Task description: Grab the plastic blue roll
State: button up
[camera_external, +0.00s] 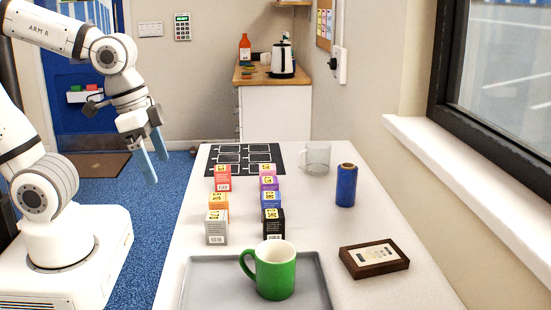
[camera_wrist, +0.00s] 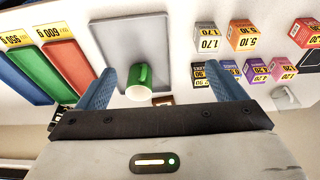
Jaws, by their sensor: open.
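The blue roll (camera_external: 346,186) stands upright on the right side of the white table, behind the wooden framed box and in front of the glass mug. I cannot make it out in the wrist view. My gripper (camera_external: 153,160) is open and empty, raised at the left of the table and well apart from the roll. Its two blue fingers also show in the wrist view (camera_wrist: 165,88), spread wide, with the green mug (camera_wrist: 139,76) seen between them farther off.
Two rows of small cartons (camera_external: 218,200) stand mid-table, left of the roll. A grey tray (camera_external: 205,270) bears the green mug at the front. A wooden framed box (camera_external: 374,259), a glass mug (camera_external: 317,158) and a black mat (camera_external: 226,153) are on the table. A window sill (camera_external: 470,165) runs along the right.

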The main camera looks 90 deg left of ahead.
jog(key=shift+c, duration=1.2)
jog(key=n+y, duration=0.2)
jog(key=n, duration=0.4)
send_over(344, 167)
jog(key=s+d, duration=1)
jog(key=d, duration=0.1)
notch_tip(344, 167, down, 3)
jog(key=w+a+f, duration=0.3)
jog(key=w+a+f+n, duration=0.1)
jog(key=w+a+f, duration=0.2)
jog(key=w+a+f+n, duration=0.1)
jog(key=w+a+f, duration=0.2)
jog(key=a, duration=0.1)
jog(key=shift+w+a+y+p, duration=0.1)
jog(key=shift+y+p, duration=0.25)
jog(key=shift+y, duration=0.05)
jog(key=shift+w+a+p+x, duration=0.15)
jog(key=shift+p+x, duration=0.5)
jog(key=shift+x, duration=1.3)
jog(key=shift+w+a+p+x, duration=0.15)
jog(key=shift+p+x, duration=0.5)
jog(key=shift+x, duration=1.3)
jog(key=shift+r, duration=0.15)
